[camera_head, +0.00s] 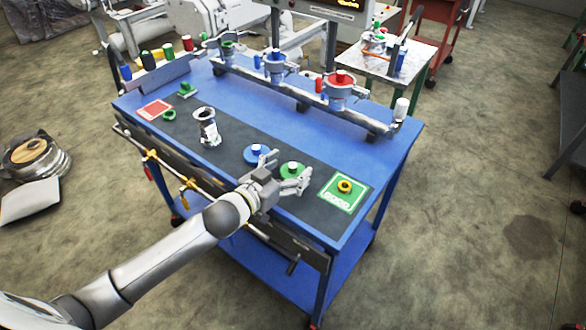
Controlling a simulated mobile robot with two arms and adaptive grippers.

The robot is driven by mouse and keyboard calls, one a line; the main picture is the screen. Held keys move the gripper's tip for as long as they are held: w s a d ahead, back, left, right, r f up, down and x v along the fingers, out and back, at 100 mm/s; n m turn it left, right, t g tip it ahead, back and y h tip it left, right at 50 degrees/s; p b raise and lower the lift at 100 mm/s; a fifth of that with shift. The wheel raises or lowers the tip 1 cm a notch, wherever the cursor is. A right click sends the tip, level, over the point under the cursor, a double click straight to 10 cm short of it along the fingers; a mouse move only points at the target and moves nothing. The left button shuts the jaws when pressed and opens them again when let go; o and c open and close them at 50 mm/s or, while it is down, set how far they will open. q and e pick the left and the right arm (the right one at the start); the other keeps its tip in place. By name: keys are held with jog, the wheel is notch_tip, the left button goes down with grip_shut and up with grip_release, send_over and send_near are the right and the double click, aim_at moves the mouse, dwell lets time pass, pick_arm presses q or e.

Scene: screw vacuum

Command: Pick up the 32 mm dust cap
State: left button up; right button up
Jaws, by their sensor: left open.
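A red cap (342,79) sits on a fitting of the metal manifold behind. No size marking is readable, so I cannot tell which is the 32 mm dust cap. My left gripper (287,173) is open, with its fingers reaching around the near side of the green cap. One finger is close to the blue cap. Contact cannot be told. My right gripper is not in view.
A metal fitting (207,128) stands on the mat to the left. The manifold (306,99) runs along the table's back. Blue tabletop (335,142) is clear between the manifold and mat.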

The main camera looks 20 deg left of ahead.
pick_arm(q)
jog(key=shift+w+d, duration=0.15)
jog(key=shift+w, duration=0.25)
jog(key=c, duration=0.7)
